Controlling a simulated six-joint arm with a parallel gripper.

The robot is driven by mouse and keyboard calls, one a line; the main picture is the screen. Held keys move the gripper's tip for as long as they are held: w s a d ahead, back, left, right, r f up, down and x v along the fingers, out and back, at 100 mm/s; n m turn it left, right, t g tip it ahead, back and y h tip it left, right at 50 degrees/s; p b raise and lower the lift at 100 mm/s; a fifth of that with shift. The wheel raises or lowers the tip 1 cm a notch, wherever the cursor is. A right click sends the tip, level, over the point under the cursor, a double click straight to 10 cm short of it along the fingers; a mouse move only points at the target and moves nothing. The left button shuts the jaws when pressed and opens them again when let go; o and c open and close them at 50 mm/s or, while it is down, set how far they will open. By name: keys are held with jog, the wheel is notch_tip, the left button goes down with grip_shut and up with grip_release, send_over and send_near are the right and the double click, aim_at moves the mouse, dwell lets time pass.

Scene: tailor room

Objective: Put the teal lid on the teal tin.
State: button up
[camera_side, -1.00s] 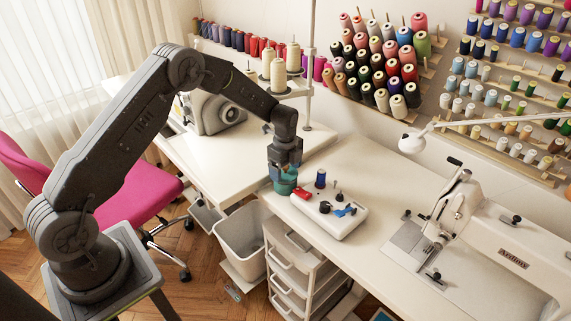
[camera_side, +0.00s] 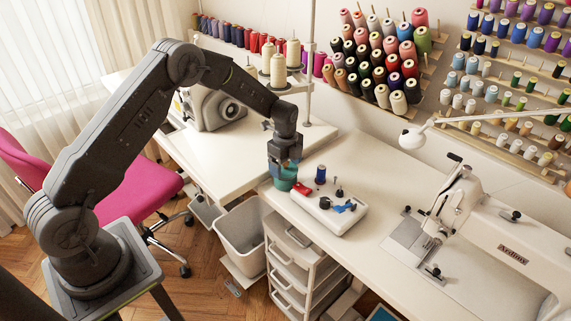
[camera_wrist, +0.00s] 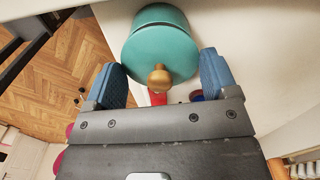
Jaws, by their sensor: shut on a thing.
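The teal lid (camera_wrist: 158,52) shows as a round disc with a gold-brown knob (camera_wrist: 159,78) in the wrist view. The teal tin (camera_wrist: 160,12) shows as a darker green band past the lid's far edge. In the side view, my gripper (camera_side: 285,165) points down at the table's front edge, with teal (camera_side: 284,181) just beneath its fingers. Lid and tin cannot be told apart there. I cannot tell whether the lid is seated on the tin or slightly above it.
A white box (camera_side: 335,218) with small red, blue and black items stands right of my gripper, a blue spool (camera_side: 320,174) behind it. A sewing machine (camera_side: 500,240) is farther right. A grey bin (camera_side: 243,235) and drawer cart (camera_side: 292,262) stand below the table edge.

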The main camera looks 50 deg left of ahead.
jog(key=shift+f, duration=0.65)
jog(key=o, duration=0.6)
jog(key=shift+r, duration=5.55)
